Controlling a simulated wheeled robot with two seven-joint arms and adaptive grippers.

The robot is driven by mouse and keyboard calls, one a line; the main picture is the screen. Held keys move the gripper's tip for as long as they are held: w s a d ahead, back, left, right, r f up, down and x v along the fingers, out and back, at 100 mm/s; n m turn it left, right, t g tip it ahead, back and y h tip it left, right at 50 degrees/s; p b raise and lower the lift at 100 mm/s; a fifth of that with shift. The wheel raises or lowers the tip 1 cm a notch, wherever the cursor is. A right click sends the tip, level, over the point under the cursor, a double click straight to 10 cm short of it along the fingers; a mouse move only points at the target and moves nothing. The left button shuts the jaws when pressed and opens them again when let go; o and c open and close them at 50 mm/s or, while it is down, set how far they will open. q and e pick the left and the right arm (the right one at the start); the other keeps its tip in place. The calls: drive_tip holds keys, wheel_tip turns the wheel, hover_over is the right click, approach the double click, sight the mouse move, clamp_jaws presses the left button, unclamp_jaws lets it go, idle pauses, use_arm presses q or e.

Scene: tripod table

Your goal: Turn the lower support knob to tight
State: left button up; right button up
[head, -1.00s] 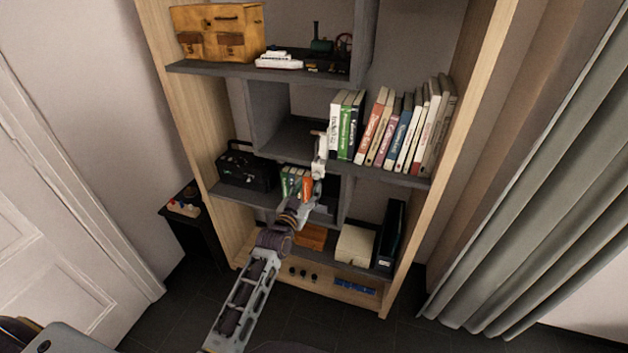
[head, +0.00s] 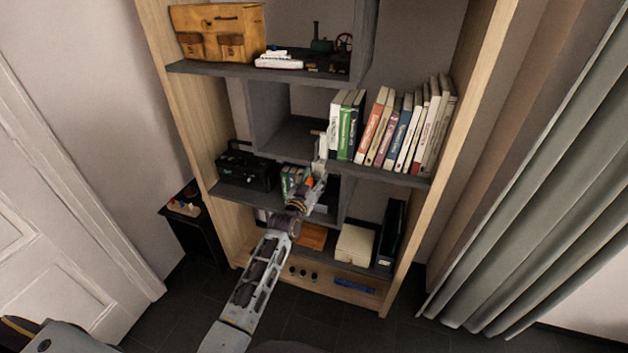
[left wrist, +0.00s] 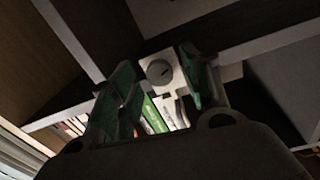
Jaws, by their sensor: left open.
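In the left wrist view a round grey knob (left wrist: 159,71) with a dark slot line sits on a pale plate under a shelf edge. I cannot tell whether it is the lower support knob. My left gripper (left wrist: 157,64) is open, with one dark green-grey finger on each side of the knob in the picture. I cannot tell if either finger touches it. In the head view my left gripper (head: 318,165) reaches up to the bookcase's middle, and the knob is too small to make out there. My right gripper is not in view.
The bookcase (head: 172,110) holds books (head: 405,130) on the right, a black radio (head: 245,170) on the left, and a beige box (head: 355,243) low down. Small dark knobs (head: 303,274) sit on its base board. A grey curtain (head: 530,180) hangs at right. The dark floor in front is clear.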

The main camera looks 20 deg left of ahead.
use_arm(q)
drive_tip(key=c, duration=1.1)
drive_tip(key=shift+o, duration=0.2)
